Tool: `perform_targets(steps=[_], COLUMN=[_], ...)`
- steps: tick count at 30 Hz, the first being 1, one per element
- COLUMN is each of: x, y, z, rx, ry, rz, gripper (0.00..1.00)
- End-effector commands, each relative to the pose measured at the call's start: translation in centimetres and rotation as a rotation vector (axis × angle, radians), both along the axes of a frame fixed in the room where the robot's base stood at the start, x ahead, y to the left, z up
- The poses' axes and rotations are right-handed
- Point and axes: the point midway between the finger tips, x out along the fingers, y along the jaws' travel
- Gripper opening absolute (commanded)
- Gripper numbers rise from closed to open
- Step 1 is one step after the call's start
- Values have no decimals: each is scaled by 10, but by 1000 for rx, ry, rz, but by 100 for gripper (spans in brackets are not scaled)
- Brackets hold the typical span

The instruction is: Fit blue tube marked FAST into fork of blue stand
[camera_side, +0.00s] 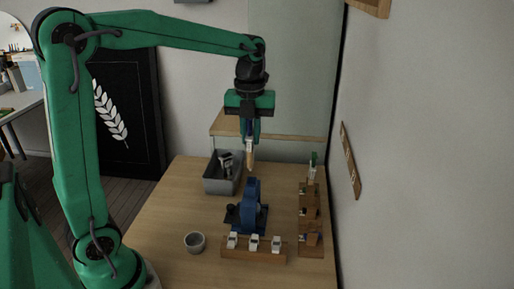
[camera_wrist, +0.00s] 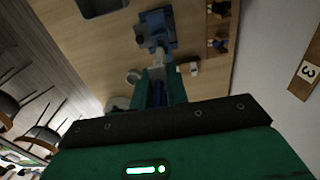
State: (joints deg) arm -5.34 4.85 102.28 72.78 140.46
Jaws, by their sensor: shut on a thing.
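The FAST marking is too small to read. The blue stand (camera_side: 252,205) is on the table, below the tube's tip and apart from it. It also shows in the wrist view (camera_wrist: 156,28), beyond the fingertips. The details of its fork are not clear.
A grey bin (camera_side: 211,187) holding a few things stands behind the stand, to the left. A small grey cup (camera_side: 194,242) is at front left. A wooden rack (camera_side: 254,257) with white-topped pieces is in front, another wooden rack (camera_side: 312,189) at right near the wall.

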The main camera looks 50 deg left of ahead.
Motion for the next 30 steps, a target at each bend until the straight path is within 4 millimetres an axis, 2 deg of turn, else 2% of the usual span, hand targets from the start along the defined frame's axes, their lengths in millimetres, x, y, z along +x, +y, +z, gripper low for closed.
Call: perform_targets(steps=[20,30], x=[0,0], y=[0,0], z=[-33,-33], rx=[0,0], ry=[0,-1], rz=[0,0], gripper=[0,0])
